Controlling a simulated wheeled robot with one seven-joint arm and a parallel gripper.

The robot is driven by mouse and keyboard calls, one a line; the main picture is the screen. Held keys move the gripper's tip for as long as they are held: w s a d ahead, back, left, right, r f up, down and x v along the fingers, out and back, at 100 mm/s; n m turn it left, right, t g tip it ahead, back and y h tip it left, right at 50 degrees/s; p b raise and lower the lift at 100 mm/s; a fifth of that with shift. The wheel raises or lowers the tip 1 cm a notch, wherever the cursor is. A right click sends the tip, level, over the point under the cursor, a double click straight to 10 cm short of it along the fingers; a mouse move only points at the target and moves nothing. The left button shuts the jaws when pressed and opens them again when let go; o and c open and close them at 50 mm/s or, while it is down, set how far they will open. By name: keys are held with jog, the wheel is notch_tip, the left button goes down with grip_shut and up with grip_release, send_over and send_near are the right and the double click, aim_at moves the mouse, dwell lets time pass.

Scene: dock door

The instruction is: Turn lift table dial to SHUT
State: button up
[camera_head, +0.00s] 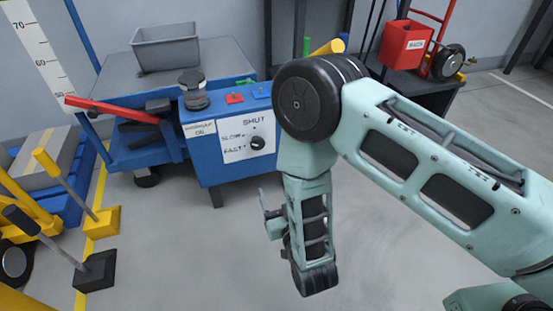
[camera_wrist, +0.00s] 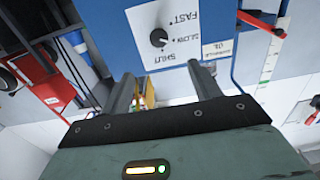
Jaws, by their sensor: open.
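The lift table (camera_head: 215,60) is blue, with a white label panel (camera_head: 238,148) on its front reading SHUT, SLOW and FAST. The black dial (camera_head: 257,143) sits on this panel; its pointer is too small to read surely. In the wrist view the panel (camera_wrist: 140,22) appears upside down, with the dial (camera_wrist: 158,38) beyond my fingertips. My gripper (camera_wrist: 163,80) is open, its two fingers apart with nothing between them. The fingers are short of the dial and not touching it. In the head view my fingers cannot be made out clearly.
A grey bin (camera_head: 168,48) and a black knob (camera_head: 193,90) are on the lift table. A red lever (camera_head: 112,109) sticks out at its left. A red box (camera_head: 403,45) is at right. Floor before the table is clear.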

aim_at(259, 146)
jog(key=b+x, duration=0.7)
jog(key=x, duration=0.9)
jog(key=shift+w+d+f, duration=0.1)
jog(key=shift+d+f, duration=0.05)
jog(key=shift+d, duration=0.05)
jog(key=shift+w+a, duration=0.15)
jog(key=shift+w, duration=0.4)
jog(key=c, duration=0.9)
